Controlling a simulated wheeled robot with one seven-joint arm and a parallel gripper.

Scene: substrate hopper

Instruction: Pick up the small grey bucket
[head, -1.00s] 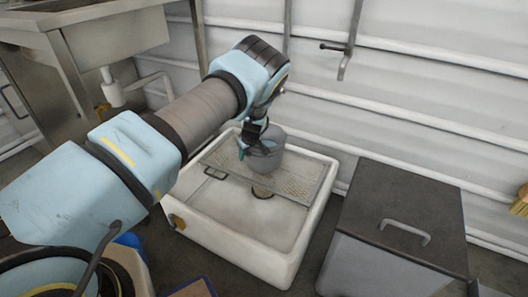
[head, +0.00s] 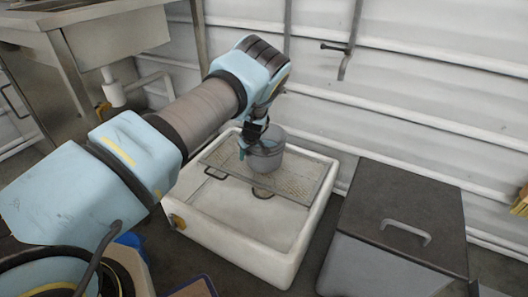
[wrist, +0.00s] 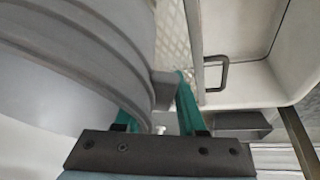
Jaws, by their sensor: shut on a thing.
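The small grey bucket (head: 265,154) is in the head view, over the mesh grate at the back of the white tub. My gripper (head: 246,148) is at its left side. In the wrist view the bucket (wrist: 75,60) fills the upper left, with ridges around its wall. A grey tab on its side lies between the two teal fingers of my gripper (wrist: 158,108), which are shut on it. The bucket looks roughly upright. I cannot tell whether its base touches the grate.
The white tub (head: 246,262) stands on the floor, with the mesh grate (head: 297,184) across its back part. A grey bin with a dark lid (head: 408,208) stands to the right. A steel sink (head: 110,35) is at the upper left. A white ribbed wall (head: 430,100) runs behind.

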